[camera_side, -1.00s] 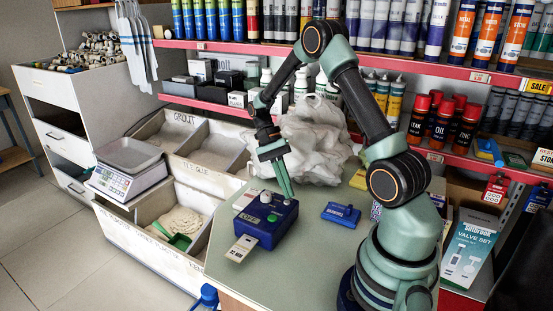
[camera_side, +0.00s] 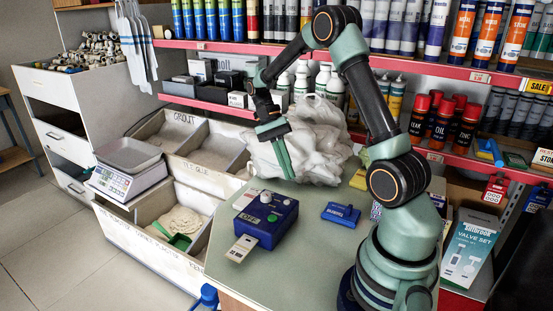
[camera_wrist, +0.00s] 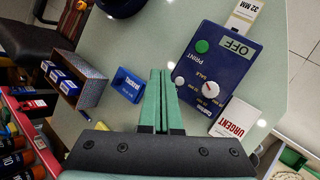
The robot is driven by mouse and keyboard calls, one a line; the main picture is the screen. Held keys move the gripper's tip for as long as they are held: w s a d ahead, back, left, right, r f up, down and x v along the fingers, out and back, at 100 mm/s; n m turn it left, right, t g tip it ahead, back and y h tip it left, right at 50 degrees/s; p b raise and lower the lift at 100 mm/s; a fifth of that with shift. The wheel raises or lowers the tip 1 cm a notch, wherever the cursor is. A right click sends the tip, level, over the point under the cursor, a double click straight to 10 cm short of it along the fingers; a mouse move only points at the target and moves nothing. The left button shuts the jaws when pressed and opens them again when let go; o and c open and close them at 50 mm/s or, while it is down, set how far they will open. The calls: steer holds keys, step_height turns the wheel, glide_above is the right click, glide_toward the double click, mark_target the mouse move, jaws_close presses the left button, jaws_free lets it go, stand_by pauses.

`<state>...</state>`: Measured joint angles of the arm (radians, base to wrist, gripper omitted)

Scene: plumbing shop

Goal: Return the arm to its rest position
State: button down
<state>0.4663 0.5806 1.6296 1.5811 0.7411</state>
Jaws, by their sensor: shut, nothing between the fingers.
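My gripper (camera_side: 286,160) is shut and empty. In the side view its green fingers hang in the air above the counter (camera_side: 290,235), in front of the white plastic bags (camera_side: 310,140). In the wrist view the closed fingers (camera_wrist: 161,80) lie side by side and point over the counter. A blue label printer (camera_side: 265,218) stands on the counter below and left of the fingers, apart from them. In the wrist view the printer (camera_wrist: 222,60) has a display reading OFF, a green button and a white knob. A label strip reading 32 MM (camera_wrist: 243,14) sticks out of it.
A small blue block (camera_side: 341,213) lies right of the printer. A card reading URGENT (camera_wrist: 233,117) lies beside the printer. Shelves with bottles and tubes (camera_side: 445,118) stand behind. Compartment bins (camera_side: 190,210) and a scale (camera_side: 127,170) stand left.

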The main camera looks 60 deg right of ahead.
steer(key=shift+r, duration=0.25)
steer(key=a+r+n+t+h, duration=0.3)
steer(key=a+r+n+t, duration=0.8)
steer(key=a+n+t, duration=0.1)
steer(key=shift+s+a+n, duration=0.4)
steer(key=shift+a+n, duration=0.5)
steer(key=shift+a, duration=0.45)
